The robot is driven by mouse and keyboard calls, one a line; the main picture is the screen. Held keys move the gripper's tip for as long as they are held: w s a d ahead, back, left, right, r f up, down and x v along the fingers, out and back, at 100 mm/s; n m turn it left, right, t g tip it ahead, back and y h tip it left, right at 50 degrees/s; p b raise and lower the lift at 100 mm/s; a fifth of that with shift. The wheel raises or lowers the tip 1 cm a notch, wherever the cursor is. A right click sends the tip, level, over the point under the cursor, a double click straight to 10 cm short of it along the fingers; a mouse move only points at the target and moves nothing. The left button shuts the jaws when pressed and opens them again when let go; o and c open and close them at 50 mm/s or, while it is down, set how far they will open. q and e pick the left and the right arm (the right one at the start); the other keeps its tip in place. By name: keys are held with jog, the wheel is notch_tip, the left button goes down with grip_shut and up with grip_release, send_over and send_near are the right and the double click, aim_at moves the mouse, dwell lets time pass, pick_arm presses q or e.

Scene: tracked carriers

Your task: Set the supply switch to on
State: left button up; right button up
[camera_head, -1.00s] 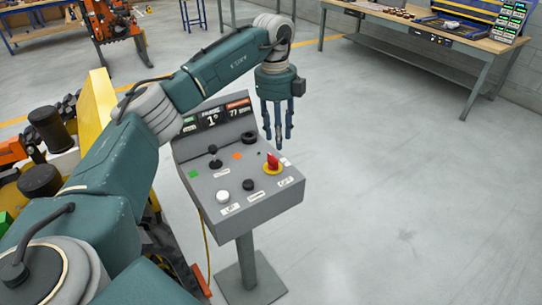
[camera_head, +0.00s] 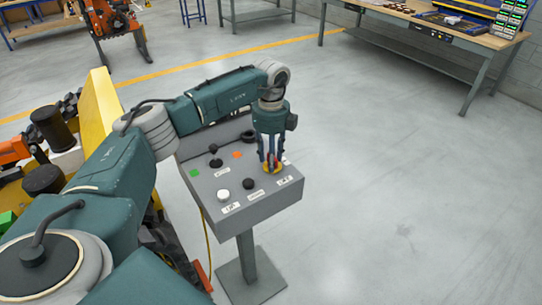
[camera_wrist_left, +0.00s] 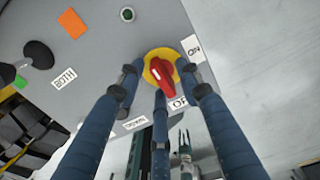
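The supply switch is a red rotary knob (camera_head: 272,165) on a yellow disc, on the sloped top of a grey control panel (camera_head: 232,195). In the left wrist view the red knob (camera_wrist_left: 163,78) lies between an ON label (camera_wrist_left: 193,48) and a partly hidden OFF label (camera_wrist_left: 179,103). Its handle lies lengthwise toward the OFF side. My left gripper (camera_head: 270,157) points down over the knob. In the wrist view its fingers (camera_wrist_left: 158,82) are spread around the knob, with gaps at the sides; contact with the lower finger is unclear. My right gripper is not in view.
A white button (camera_head: 223,195), a black button (camera_head: 249,185) and a black joystick (camera_head: 215,160) share the panel. My left arm hides most of its display. A yellow machine stands to the left. A workbench (camera_head: 440,35) is at the back right. Floor right of the panel is clear.

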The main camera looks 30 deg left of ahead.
pick_arm(q)
jog(key=shift+c, duration=0.5)
grip_shut()
jog(key=shift+m, duration=0.4)
jog(key=m, duration=0.3)
jog(key=m+b, duration=0.1)
jog(key=m, duration=0.4)
jog(key=shift+w+a, duration=0.1)
jog(key=shift+w, duration=0.05)
jog(key=m, duration=0.5)
jog(key=shift+w, duration=0.1)
jog(key=shift+r+m+b, duration=0.1)
jog(key=shift+m+b, duration=0.3)
jog(key=shift+m, duration=1.5)
jog(key=shift+w, duration=0.1)
jog(key=shift+m, duration=0.3)
